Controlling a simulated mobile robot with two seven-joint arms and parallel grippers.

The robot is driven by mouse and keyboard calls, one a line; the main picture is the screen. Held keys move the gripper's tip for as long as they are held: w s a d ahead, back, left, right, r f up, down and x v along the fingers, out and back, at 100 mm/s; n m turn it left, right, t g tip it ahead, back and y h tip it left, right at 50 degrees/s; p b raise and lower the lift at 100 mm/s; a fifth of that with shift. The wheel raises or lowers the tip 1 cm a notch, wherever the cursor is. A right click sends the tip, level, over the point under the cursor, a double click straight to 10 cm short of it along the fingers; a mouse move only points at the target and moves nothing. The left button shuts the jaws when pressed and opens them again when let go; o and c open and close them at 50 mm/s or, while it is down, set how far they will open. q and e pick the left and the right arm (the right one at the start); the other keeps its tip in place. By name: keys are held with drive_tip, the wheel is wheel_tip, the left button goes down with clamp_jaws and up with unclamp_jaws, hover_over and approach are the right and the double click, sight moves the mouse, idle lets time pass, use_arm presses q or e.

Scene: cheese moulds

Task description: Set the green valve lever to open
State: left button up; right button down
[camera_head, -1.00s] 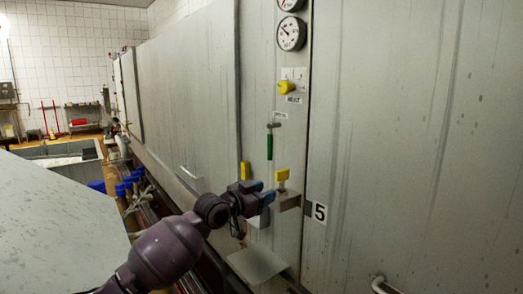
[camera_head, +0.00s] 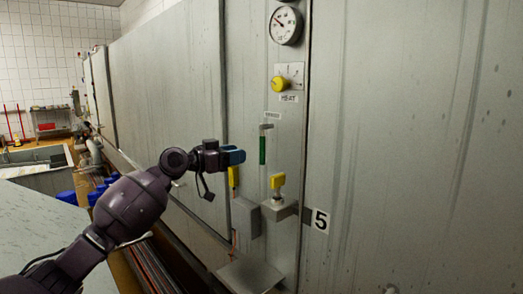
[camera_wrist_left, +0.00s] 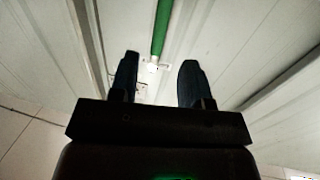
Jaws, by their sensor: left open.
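The green valve lever (camera_head: 263,148) hangs vertically on the metal panel in the head view, below a small label and left of the seam. It also shows in the left wrist view as a green bar (camera_wrist_left: 162,28), ahead of the fingertips and roughly between them. My left gripper (camera_head: 238,156) is open and empty, a little left of the lever in the head view and apart from it. Its two dark fingers (camera_wrist_left: 158,78) stand spread in the wrist view. My right gripper is not in view.
A yellow HEAT knob (camera_head: 280,84) and a gauge (camera_head: 286,25) sit above the lever. Two yellow handles, one on a metal block (camera_head: 279,209), are below it. A grey box (camera_head: 245,216) and a small shelf (camera_head: 249,274) stick out lower down.

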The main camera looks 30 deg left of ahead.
sight(263, 149)
use_arm(q)
drive_tip(key=x, duration=0.9)
drive_tip(key=shift+d, duration=0.1)
drive_tip(key=shift+c, duration=0.2)
clamp_jaws()
